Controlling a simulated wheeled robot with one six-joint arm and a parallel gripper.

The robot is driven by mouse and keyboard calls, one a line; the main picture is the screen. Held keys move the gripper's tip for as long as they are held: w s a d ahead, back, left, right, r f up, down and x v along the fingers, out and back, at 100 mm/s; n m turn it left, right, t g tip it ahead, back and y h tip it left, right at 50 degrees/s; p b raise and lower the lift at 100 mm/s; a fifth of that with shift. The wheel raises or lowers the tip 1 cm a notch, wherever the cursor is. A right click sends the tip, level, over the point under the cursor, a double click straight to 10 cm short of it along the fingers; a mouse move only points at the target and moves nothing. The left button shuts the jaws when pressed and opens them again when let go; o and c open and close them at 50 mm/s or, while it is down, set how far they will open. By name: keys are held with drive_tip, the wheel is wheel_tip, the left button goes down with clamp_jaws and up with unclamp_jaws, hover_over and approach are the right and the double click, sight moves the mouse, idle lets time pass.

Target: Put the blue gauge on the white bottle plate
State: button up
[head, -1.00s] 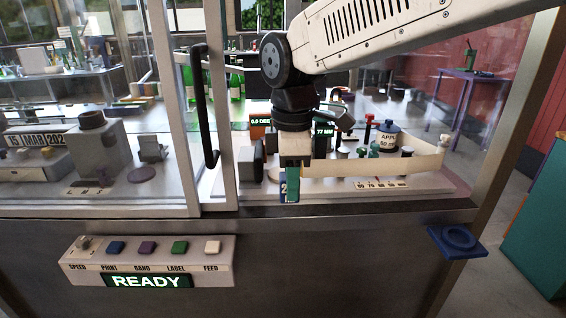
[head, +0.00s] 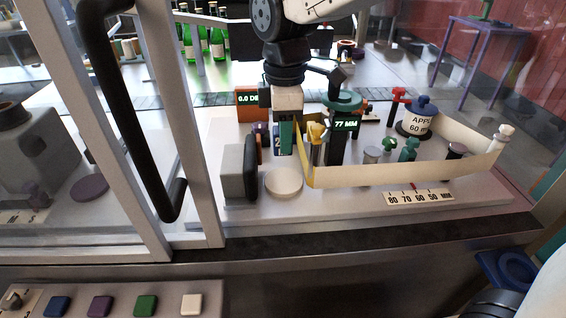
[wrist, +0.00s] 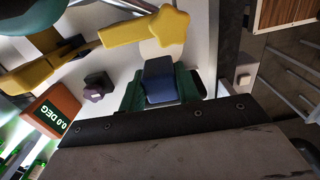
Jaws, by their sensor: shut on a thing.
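In the wrist view the blue gauge (wrist: 160,80) sits between the green fingers of my gripper (wrist: 162,88). The white bottle plate (head: 284,182) is a round pale disc on the machine bed, and its top looks empty. In the head view the gauge appears just above and behind the plate. In the wrist view part of a pale disc (wrist: 153,50) shows beyond the gauge; the gauge hides the rest.
A grey block with a black pad (head: 238,172) stands left of the plate. A yellow star knob (head: 316,132) and a cream curved strip (head: 400,173) stand close on the right. An orange display box (head: 252,100) is behind. The door frame (head: 190,120) is at left.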

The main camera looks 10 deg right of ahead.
wheel_tip(320, 180, down, 7)
drive_tip(key=shift+s+a+f, duration=0.1)
drive_tip(key=shift+f, duration=0.05)
drive_tip(key=shift+f, duration=0.15)
drive_tip(key=o, duration=1)
drive_tip(key=shift+o, duration=0.2)
wheel_tip(320, 180, up, 12)
drive_tip(key=shift+r, duration=0.2)
